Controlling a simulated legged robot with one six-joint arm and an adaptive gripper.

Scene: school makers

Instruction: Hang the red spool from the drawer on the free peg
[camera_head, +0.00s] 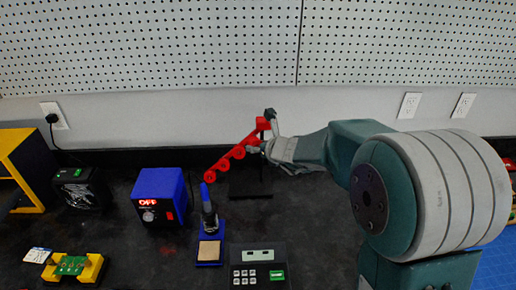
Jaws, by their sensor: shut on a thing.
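A red bar with several rounded hooks (231,156) slants down to the left in the middle of the view, above a black stand (250,189). My gripper (270,142) is at the bar's upper right end, close to it. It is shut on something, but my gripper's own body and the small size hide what. I cannot tell whether it touches the bar. I cannot make out a red spool, the drawer or a free peg.
A blue soldering station (161,197) reads OFF, with a blue iron holder (209,226) beside it. A dark keypad device (257,265), a yellow holder with a green board (72,267), a black fan box (82,190) and a yellow frame (24,163) stand nearby. Pegboard (150,45) covers the wall.

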